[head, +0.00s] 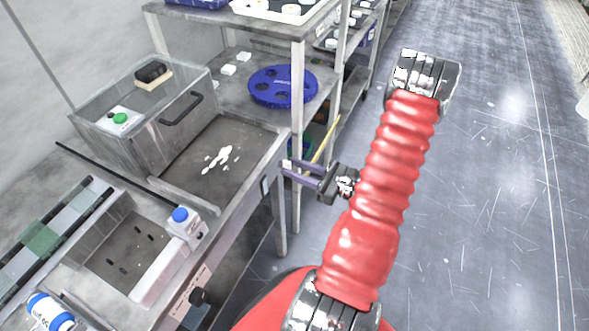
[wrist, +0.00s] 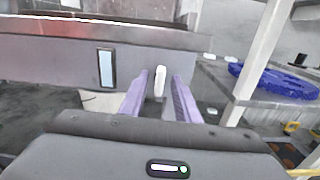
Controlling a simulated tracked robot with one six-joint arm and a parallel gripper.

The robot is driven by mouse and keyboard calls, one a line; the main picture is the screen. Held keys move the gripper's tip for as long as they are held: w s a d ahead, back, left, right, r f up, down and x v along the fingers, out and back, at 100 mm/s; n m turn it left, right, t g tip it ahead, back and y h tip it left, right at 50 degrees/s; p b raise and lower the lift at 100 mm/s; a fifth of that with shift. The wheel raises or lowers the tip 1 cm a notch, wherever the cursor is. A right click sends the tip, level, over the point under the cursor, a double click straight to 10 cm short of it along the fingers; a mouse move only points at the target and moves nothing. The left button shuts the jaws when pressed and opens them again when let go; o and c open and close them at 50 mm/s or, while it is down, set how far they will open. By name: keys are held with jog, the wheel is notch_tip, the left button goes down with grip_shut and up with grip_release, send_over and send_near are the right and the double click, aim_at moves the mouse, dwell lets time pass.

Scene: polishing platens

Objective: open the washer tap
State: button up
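A small white upright lever (wrist: 160,83), which looks like the washer tap, stands out from the grey front panel (wrist: 200,58) in the wrist view. My gripper (wrist: 158,84) is open, with its two purple fingers pointing at the panel. The lever shows between the fingertips, with a narrow gap on each side; I cannot tell whether it is within their reach in depth. In the head view my gripper (head: 286,169) is at the front right corner of the washer (head: 188,155), beside a small light display plate (head: 265,187). I cannot make out the lever there.
A shelf rack (head: 298,140) with a blue disc (head: 283,86) stands just right of the washer, its post close to my gripper. A blue-topped button box (head: 185,222) and a black knob (head: 198,296) are at the nearer station. The floor at right is clear.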

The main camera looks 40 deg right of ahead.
grip_shut()
jog(key=shift+m, duration=0.4)
dwell(0.4)
jog(key=shift+o, duration=0.2)
grip_release()
jog(key=v, duration=1.3)
jog(key=shift+s, duration=0.4)
jog(key=shift+f, duration=0.1)
